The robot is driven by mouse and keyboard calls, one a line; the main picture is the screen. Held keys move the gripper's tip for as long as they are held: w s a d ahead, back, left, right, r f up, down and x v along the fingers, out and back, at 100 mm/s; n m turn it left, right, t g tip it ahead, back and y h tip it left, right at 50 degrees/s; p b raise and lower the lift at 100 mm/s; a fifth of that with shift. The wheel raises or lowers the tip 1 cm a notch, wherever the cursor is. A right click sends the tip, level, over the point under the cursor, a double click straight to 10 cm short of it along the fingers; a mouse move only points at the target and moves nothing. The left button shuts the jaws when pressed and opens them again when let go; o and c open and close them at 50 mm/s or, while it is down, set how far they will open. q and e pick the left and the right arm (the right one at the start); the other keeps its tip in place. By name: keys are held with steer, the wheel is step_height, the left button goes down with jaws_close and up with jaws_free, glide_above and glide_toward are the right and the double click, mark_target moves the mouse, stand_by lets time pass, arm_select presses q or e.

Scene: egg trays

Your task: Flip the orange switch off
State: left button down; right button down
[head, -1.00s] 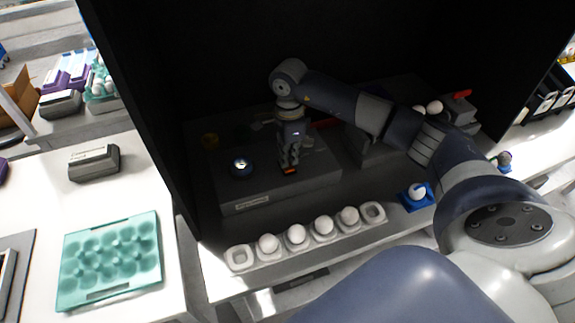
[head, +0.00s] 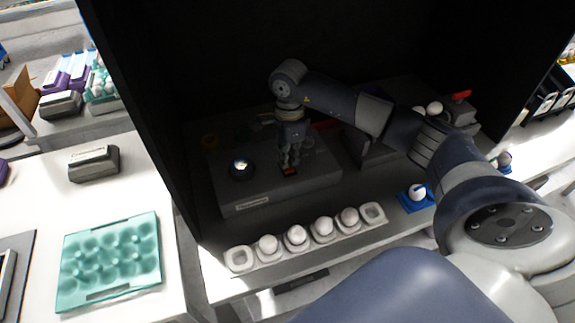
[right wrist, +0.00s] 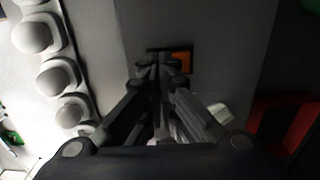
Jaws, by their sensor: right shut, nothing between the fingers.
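The orange switch (right wrist: 181,62) sits in a dark frame on the grey box (head: 235,197) inside the dark booth. My left gripper is not in view.
A round lit thing (head: 241,167) is on the box left of my gripper. A white egg holder (head: 239,259) with several eggs stands in front. A blue holder (head: 412,203) with one egg is to the right. A teal tray (head: 110,262) lies on the left table.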

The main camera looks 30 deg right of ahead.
mark_target(289, 169)
steer(key=shift+f+b, duration=0.95)
steer(key=shift+f, duration=0.2)
stand_by(0.4)
steer(key=shift+r, duration=0.1)
steer(key=shift+r+p, duration=2)
steer(key=shift+r, duration=1.5)
steer(key=shift+f, duration=0.1)
